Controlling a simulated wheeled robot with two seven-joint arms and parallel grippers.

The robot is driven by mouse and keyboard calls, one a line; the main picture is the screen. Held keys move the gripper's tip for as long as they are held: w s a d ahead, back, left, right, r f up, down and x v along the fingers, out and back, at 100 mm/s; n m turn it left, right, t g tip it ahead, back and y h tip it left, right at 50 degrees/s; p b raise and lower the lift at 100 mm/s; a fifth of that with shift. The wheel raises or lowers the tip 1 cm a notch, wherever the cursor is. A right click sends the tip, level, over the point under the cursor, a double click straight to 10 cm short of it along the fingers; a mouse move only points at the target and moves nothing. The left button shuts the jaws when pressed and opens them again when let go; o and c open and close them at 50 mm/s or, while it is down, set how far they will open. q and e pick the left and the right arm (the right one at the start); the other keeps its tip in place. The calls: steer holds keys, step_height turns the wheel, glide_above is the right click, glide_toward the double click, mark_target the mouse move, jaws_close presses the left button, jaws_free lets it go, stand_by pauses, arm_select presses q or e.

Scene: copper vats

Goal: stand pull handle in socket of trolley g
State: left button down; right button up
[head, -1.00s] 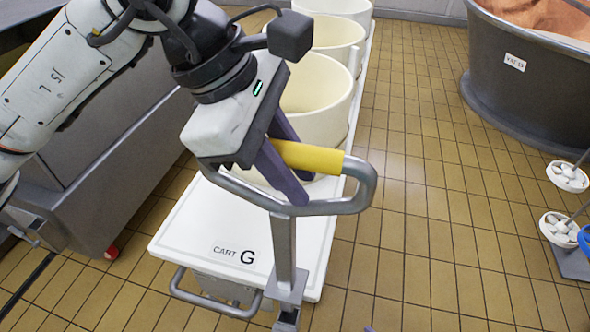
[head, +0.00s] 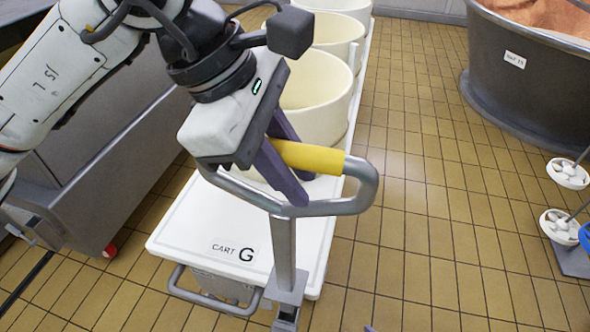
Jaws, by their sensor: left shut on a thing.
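The pull handle (head: 318,208) is a grey metal loop with a yellow grip and a post pointing down. My left gripper (head: 292,170) is shut on the yellow grip and holds the handle upright. Trolley G (head: 197,235) is a long white cart marked "CART G", below and behind the handle. The post's lower end runs down at the cart's front edge, over a grey metal bracket (head: 287,296) there. I cannot tell how deep the post sits in the socket.
Several cream tubs (head: 315,100) stand in a row on the trolley. A grey cabinet (head: 110,150) stands at left, a large dark vat (head: 520,85) at top right. Bowls of white pieces (head: 560,226) are at the right edge. The tiled floor between is clear.

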mark_target(287, 203)
arm_select(q)
steer(key=shift+r, duration=0.15)
